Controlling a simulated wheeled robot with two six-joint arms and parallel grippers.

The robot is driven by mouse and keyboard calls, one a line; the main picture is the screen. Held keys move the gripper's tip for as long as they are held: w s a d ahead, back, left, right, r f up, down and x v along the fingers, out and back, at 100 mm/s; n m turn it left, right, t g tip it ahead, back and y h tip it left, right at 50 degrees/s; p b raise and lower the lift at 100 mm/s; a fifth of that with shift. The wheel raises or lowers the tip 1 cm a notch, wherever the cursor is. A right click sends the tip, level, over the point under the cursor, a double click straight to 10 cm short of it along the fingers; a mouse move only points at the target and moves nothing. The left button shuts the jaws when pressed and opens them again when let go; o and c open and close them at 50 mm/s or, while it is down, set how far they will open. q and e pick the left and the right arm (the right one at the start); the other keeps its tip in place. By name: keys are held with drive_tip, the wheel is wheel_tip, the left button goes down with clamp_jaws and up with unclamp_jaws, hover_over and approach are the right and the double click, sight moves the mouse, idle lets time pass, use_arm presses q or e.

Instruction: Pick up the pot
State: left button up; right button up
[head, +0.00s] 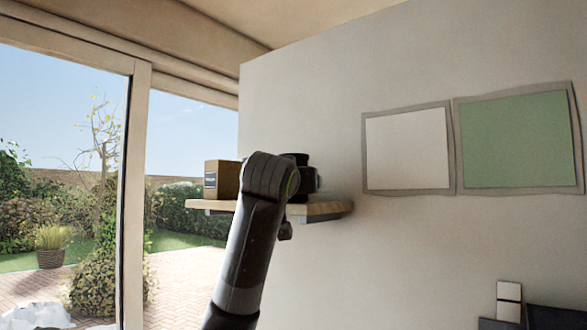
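One of my arms, most likely the left, rises from the bottom edge in the head view and bends over at the wooden shelf. Dark parts (304,178) show just beyond the bend, at the shelf. I cannot tell whether they are my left gripper or a dark object standing there. The fingertips are not clearly visible. My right gripper is not in view. The only pot I can make out clearly is a planter (50,258) with grass in it, outside beyond the glass. Any pot on the shelf behind my arm is hidden or cannot be told apart.
The wall shelf (328,209) carries a brown box (221,179) with a dark label at its left. A pale panel (407,149) and a green panel (518,139) are on the wall. White and dark blocks (509,301) stand at the lower right.

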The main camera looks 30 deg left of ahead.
use_arm(q)
drive_tip(key=shift+w, duration=0.3)
drive_tip(key=shift+c, duration=0.3)
drive_tip(key=c, duration=1.1)
drive_tip(key=shift+r, duration=0.2)
drive_tip(key=shift+c, duration=0.2)
